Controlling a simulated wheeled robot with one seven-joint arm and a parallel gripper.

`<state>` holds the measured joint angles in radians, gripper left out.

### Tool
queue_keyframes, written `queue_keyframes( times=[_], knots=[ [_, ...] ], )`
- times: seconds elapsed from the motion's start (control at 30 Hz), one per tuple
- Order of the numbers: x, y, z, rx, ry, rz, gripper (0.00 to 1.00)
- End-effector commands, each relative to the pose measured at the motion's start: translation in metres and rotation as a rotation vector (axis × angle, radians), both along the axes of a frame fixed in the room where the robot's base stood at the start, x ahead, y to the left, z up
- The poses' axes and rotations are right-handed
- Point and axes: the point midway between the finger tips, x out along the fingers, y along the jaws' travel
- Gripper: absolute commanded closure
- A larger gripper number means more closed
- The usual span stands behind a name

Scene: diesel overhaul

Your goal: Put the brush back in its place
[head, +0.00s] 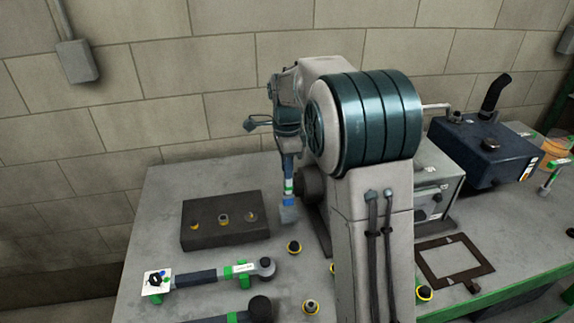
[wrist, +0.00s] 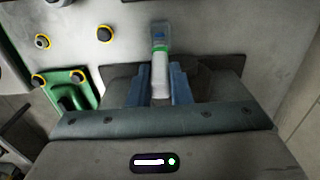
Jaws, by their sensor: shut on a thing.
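The brush (head: 289,188) hangs upright, bristle end down, in my gripper (head: 288,166) in the head view. It has a green and white band and a blue and grey lower end. In the wrist view, the brush (wrist: 160,66) shows a pale handle, a green band and a grey-blue end pointing away. My gripper (wrist: 159,92) has its two blue fingers on either side of the handle, shut on it. The brush is over the grey bench, right of a dark block; its exact height is hard to tell. I cannot pick out its place.
The dark block (head: 204,236) holds several small ringed parts. A torque wrench (head: 215,273) rests on green holders in front. Loose yellow-ringed parts (head: 294,247) dot the bench (head: 160,215). A brown frame (head: 481,271), a grey box (head: 440,172) and a dark blue tank (head: 470,150) are at right.

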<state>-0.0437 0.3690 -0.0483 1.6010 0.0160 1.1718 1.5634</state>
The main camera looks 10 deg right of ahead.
Motion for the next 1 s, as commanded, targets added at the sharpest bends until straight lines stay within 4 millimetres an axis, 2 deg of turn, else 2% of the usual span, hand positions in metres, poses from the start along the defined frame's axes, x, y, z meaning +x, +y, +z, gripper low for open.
queue_keyframes(
  times=[1.0],
  knots=[
    [0.0, 0.0, -0.042, 0.0, 0.0, 0.0, 1.0]
  ],
)
